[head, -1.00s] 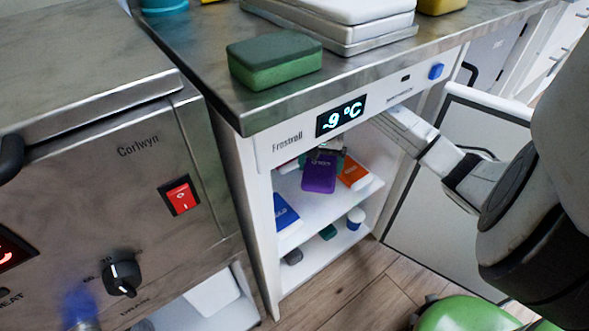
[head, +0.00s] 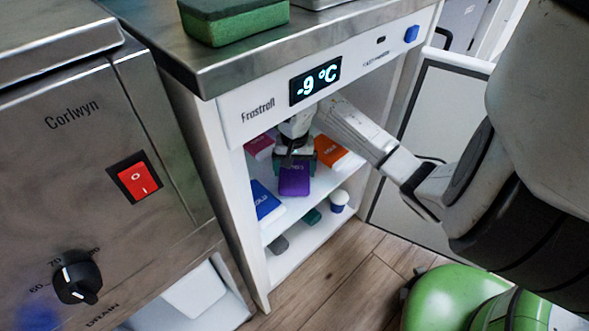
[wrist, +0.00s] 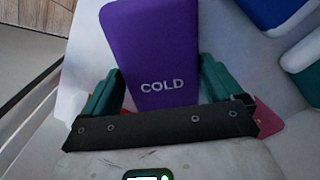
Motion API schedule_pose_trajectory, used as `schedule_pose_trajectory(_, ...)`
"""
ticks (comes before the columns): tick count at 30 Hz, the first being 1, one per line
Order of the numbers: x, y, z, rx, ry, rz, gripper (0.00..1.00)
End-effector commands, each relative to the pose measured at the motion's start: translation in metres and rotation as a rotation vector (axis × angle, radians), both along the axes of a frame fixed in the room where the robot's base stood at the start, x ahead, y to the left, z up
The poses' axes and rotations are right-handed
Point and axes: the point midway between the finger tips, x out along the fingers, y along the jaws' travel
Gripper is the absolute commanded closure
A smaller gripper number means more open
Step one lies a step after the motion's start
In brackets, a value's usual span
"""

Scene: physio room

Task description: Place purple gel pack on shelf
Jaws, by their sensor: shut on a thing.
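The purple gel pack (head: 294,180), marked COLD, is inside the open white cabinet, at its upper shelf (head: 325,183). My gripper (head: 296,160) reaches in under the cabinet's top panel and is shut on the pack. In the wrist view the pack (wrist: 152,50) sits between the two green fingers, its lettered face toward the camera. The pack appears close over the white shelf surface; I cannot tell whether it touches. Its gripped end is partly hidden by the gripper.
On the same shelf are a blue pack (head: 265,203) at left, an orange pack (head: 330,152) at right and a magenta pack (head: 259,146) behind. The cabinet door (head: 420,150) is open at right. A steel unit (head: 100,170) stands at left.

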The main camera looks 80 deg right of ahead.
Motion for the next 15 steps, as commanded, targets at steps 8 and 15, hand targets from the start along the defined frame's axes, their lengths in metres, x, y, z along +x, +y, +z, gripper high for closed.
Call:
schedule_pose_trajectory(8, 0.0001, -0.0002, -0.0013, -0.001, 0.000, -0.001, 0.04)
schedule_pose_trajectory(15, 0.0001, -0.0001, -0.0008, -0.001, 0.000, 0.000, 0.00)
